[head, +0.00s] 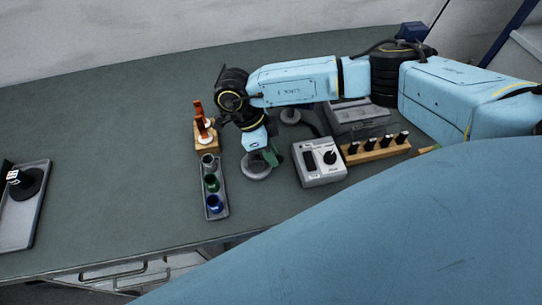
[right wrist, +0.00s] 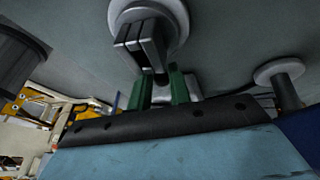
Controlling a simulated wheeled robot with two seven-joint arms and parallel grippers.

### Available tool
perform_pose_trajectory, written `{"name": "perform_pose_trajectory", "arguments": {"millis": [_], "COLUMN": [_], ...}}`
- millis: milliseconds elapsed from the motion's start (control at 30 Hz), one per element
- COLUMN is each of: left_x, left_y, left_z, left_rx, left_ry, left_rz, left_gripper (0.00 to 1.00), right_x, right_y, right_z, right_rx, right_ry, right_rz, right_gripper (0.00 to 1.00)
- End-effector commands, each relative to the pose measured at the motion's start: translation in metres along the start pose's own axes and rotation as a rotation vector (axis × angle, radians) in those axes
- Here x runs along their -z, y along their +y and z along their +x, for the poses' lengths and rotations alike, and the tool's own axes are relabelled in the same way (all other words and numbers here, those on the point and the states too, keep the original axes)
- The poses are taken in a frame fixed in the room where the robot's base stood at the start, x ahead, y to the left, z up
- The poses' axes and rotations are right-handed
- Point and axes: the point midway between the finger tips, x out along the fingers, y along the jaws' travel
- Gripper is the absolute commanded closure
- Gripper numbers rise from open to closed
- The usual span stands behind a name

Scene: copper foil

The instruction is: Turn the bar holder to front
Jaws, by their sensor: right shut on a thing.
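The bar holder (head: 256,170), which I take to be the grey piece with a round disc base, stands on the green-grey table below my right wrist. In the right wrist view its dark slotted upright (right wrist: 146,44) rises from the pale round base (right wrist: 178,12). My right gripper (head: 266,157) has its green fingers (right wrist: 163,88) shut on this upright. The base appears to rest on the table. My arm hides part of the holder in the head view. My left gripper is not in view.
A tray with coloured cups (head: 225,198) and a wooden block with copper-coloured pieces (head: 206,145) stand close left. A grey box with a black knob (head: 310,174) and a wooden rack (head: 372,153) stand right. Another round base (head: 290,116) is behind. The left table is mostly clear.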

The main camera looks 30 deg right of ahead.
Motion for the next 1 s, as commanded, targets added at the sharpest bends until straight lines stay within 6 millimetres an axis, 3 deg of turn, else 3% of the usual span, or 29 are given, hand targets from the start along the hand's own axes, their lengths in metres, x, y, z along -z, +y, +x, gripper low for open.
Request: {"name": "perform_pose_trajectory", "arguments": {"millis": [300, 933, 967, 1000], "left_x": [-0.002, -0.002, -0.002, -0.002], "left_y": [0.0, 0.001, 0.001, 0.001], "left_z": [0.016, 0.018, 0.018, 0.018], "left_rx": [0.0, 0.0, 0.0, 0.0], "left_ry": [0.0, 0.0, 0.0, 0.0], "left_rz": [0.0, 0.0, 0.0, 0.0], "left_gripper": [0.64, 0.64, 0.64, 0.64], "right_x": [-0.002, -0.002, -0.002, -0.002], "right_y": [-0.005, -0.007, -0.007, -0.007], "right_z": [-0.001, -0.003, -0.003, -0.003], "right_rx": [0.057, 0.074, 0.074, 0.074], "right_ry": [0.027, 0.035, 0.035, 0.035], "right_rz": [-0.139, -0.175, -0.175, -0.175], "right_gripper": [1.0, 1.0, 0.77, 0.71]}}
